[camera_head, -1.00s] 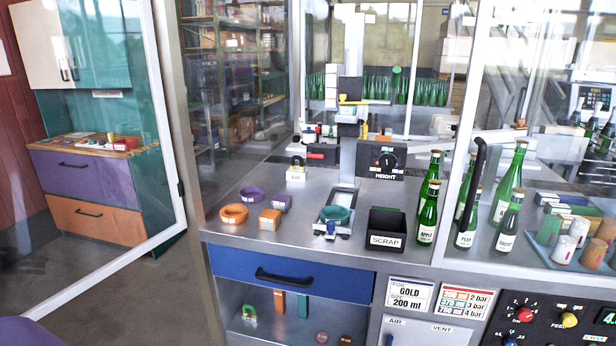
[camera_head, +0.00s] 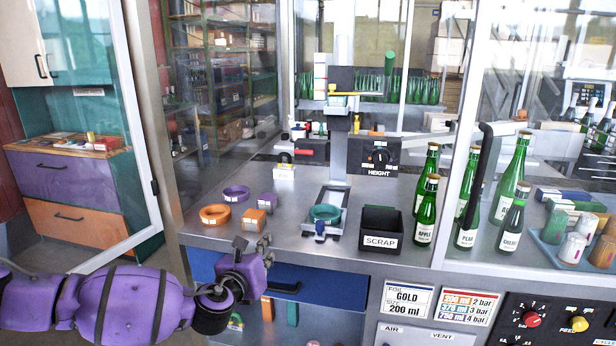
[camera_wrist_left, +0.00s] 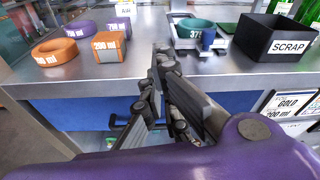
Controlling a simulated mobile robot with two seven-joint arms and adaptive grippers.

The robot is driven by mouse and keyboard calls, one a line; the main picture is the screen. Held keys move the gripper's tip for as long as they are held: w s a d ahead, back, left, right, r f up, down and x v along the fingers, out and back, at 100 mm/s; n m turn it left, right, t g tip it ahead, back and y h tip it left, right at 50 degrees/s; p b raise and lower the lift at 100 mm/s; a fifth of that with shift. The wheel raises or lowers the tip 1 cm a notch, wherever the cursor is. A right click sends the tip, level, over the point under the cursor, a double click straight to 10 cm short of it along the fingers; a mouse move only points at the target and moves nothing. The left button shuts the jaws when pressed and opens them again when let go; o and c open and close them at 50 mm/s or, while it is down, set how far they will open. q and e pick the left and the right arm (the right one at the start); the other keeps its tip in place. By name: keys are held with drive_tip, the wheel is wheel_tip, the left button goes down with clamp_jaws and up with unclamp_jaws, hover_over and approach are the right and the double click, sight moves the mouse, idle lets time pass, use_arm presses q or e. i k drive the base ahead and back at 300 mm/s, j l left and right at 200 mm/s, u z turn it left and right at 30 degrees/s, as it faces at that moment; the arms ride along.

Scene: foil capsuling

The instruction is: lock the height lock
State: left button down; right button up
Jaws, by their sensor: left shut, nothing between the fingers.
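The black box marked HEIGHT (camera_head: 372,156) with a round knob stands on the column behind the bench top. A red-handled part (camera_head: 304,152) sticks out left of it. I cannot tell which part is the height lock. My left gripper (camera_head: 265,243), on a purple arm, is shut and empty at the bench's front edge, above the blue drawer (camera_head: 290,284). It is well in front of and below the HEIGHT box, touching nothing I can see. In the left wrist view its fingers (camera_wrist_left: 162,55) are closed in front of the bench edge. The right gripper is out of view.
On the bench are an orange ring (camera_head: 214,215), a purple ring (camera_head: 236,193), small orange and purple blocks, a teal ring (camera_head: 325,212) on a stand, and the black SCRAP bin (camera_head: 381,230). Green bottles (camera_head: 425,208) stand at right. A glass panel (camera_head: 80,130) is at left.

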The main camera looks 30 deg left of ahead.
sight(298, 151)
drive_tip(key=i+j, duration=0.15)
drive_tip(key=i, duration=0.25)
drive_tip(key=i+j, duration=0.15)
drive_tip(key=i, duration=0.25)
drive_tip(key=i+j, duration=0.15)
drive_tip(key=i, duration=0.3)
